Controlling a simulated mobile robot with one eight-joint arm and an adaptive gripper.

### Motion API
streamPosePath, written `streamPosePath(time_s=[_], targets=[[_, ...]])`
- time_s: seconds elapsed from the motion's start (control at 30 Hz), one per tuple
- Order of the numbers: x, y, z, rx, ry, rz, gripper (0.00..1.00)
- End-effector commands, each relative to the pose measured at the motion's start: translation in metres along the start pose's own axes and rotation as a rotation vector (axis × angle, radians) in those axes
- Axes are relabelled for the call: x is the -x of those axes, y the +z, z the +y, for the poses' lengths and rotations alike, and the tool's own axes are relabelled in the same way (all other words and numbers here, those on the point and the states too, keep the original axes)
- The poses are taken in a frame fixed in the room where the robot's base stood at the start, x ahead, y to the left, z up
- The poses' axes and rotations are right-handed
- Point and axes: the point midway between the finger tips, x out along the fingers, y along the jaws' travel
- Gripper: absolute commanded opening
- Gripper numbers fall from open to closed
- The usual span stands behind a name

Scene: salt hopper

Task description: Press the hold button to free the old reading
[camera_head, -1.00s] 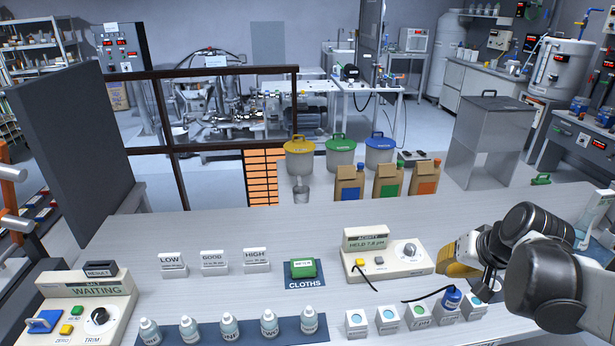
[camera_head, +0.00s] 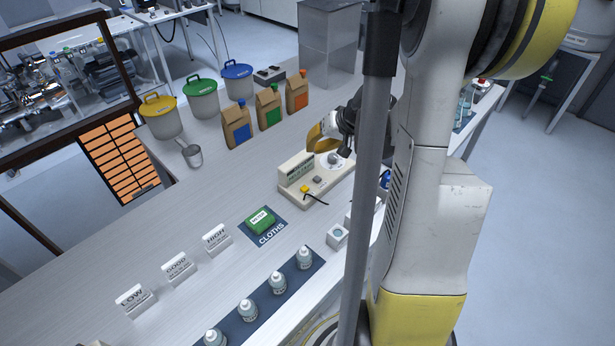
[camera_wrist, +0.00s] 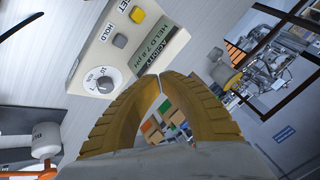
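The acidity meter (camera_head: 312,190) is a cream box on the bench. In the wrist view its display (camera_wrist: 143,45) reads HELD 7.8 pH. Its grey hold button (camera_wrist: 120,41) lies between a yellow button (camera_wrist: 137,15) and a white dial (camera_wrist: 102,80). In the head view the grey button (camera_head: 317,179) is clear of the gripper. My gripper (camera_wrist: 159,79) has yellow fingers whose tips meet, with nothing held between them. In the head view my gripper (camera_head: 318,138) is at the meter's dial end, apart from the hold button. Contact with the casing cannot be told.
A green cloth pack (camera_head: 261,220) lies on a blue mat left of the meter. Several white bottles (camera_head: 278,283) stand nearer. Brown cartons (camera_head: 268,106) and lidded buckets (camera_head: 202,98) stand behind. My arm hides the bench's right part.

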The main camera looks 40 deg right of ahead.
Motion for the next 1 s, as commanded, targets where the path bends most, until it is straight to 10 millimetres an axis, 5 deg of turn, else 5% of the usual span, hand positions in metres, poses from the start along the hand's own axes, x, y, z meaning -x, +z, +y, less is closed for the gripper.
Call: streamPosePath(time_s=[0.43, 1.0], targets=[[-0.009, 0.005, 0.005, 0.001, 0.0, 0.0, 0.0], [-0.067, 0.036, 0.036, 0.001, 0.0, 0.0, 0.0]])
